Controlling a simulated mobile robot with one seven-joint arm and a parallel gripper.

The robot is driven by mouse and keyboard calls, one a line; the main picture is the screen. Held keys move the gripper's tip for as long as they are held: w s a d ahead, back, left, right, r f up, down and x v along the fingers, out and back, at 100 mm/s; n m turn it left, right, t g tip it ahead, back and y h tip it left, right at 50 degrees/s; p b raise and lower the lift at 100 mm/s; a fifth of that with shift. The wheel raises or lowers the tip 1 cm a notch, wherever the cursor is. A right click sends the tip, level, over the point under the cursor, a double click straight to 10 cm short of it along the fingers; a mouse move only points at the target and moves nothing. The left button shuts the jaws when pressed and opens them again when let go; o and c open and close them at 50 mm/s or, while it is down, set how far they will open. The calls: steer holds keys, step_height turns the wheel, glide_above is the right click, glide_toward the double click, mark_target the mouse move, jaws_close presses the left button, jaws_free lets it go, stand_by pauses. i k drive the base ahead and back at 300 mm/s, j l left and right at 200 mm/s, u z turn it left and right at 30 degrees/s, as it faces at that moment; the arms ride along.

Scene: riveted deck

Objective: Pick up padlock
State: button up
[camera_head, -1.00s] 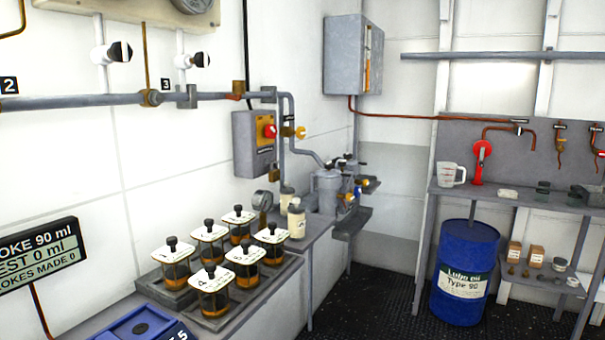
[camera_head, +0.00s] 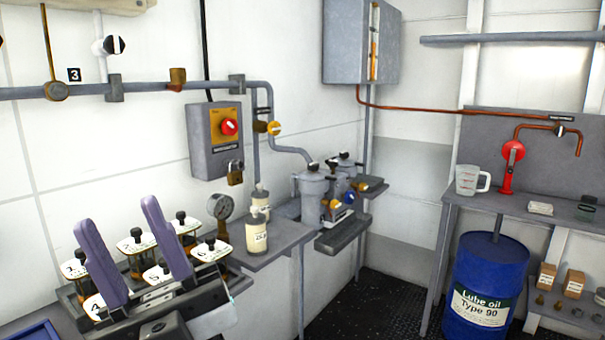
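A small brass padlock (camera_head: 235,172) hangs at the lower right of the grey switch box (camera_head: 214,140) with a red knob on the white wall. My gripper (camera_head: 119,213) is at the lower left of the view. Its two purple fingers point up and stand well apart, with nothing held between them. The fingers are left of the padlock and lower in the picture, apart from it. They overlap the sample jars behind them in the picture.
Several lidded sample jars (camera_head: 134,243) stand behind my gripper. A pressure gauge (camera_head: 221,208) and cream bottles (camera_head: 256,232) stand on the ledge below the padlock. Grey pipes with a yellow valve (camera_head: 274,128) run to its right. A blue drum (camera_head: 486,280) stands on the floor.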

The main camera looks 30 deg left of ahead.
mark_target(233, 178)
steer(key=i+l+z, duration=0.1)
steer(key=i+z, duration=0.35)
steer(key=i, duration=0.7)
steer(key=i+l+u, duration=0.1)
steer(key=i+u, duration=0.25)
steer(key=i, duration=0.15)
steer(key=i+l+u, duration=0.45)
steer(key=u, duration=0.3)
steer(key=i+l+u, duration=0.2)
steer(key=u, duration=0.25)
steer(key=i+l+u, duration=0.25)
steer(key=u, duration=0.15)
steer(key=i+l+u, duration=0.1)
steer(key=l+u, duration=0.2)
steer(key=u, duration=0.15)
steer(key=l+u, duration=0.4)
steer(key=i+l+u, duration=0.5)
steer(key=u, duration=0.15)
